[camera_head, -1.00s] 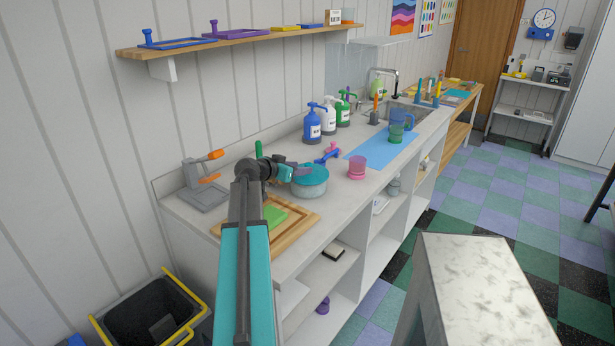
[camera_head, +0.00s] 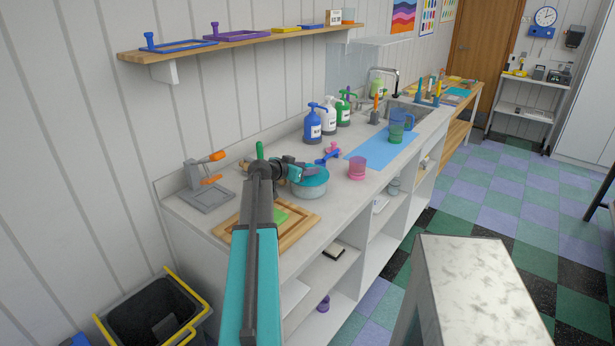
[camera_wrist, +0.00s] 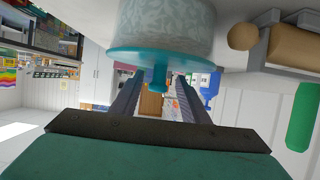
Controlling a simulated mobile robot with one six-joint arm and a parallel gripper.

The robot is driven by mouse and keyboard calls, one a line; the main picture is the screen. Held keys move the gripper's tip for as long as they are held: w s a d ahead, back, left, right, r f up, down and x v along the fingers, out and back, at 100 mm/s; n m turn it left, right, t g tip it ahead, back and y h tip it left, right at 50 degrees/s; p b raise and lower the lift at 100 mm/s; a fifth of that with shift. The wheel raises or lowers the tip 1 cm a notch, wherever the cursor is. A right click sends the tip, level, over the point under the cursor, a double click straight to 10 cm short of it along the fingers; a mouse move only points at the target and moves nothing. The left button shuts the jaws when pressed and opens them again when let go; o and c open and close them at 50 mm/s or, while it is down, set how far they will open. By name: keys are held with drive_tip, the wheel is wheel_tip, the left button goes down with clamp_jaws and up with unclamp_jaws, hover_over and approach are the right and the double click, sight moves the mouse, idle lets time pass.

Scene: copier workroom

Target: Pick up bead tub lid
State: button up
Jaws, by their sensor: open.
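The bead tub (camera_head: 310,190) is a pale speckled round tub on the counter, with a teal lid (camera_head: 316,176) on top. In the wrist view, which shows the scene upside down, the lid (camera_wrist: 185,60) has a small teal knob (camera_wrist: 158,76) at its middle. My gripper (camera_head: 306,168) is just over the lid in the head view. In the wrist view my gripper (camera_wrist: 157,88) is open, its two fingers on either side of the knob, with gaps visible. I cannot tell how deep the knob sits between them. My arm and gripper hide part of the lid in the head view.
A wooden board (camera_head: 296,232) with a green block (camera_head: 281,216) lies in front. A grey press (camera_head: 207,194) stands left. Pump bottles (camera_head: 312,125) stand behind. A pink cup (camera_head: 357,168) and blue mat (camera_head: 366,151) are to the right. A wall shelf (camera_head: 190,50) hangs above.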

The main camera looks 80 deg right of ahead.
drive_tip(key=shift+s+d+f, duration=0.25)
drive_tip(key=shift+d, duration=0.25)
clamp_jaws()
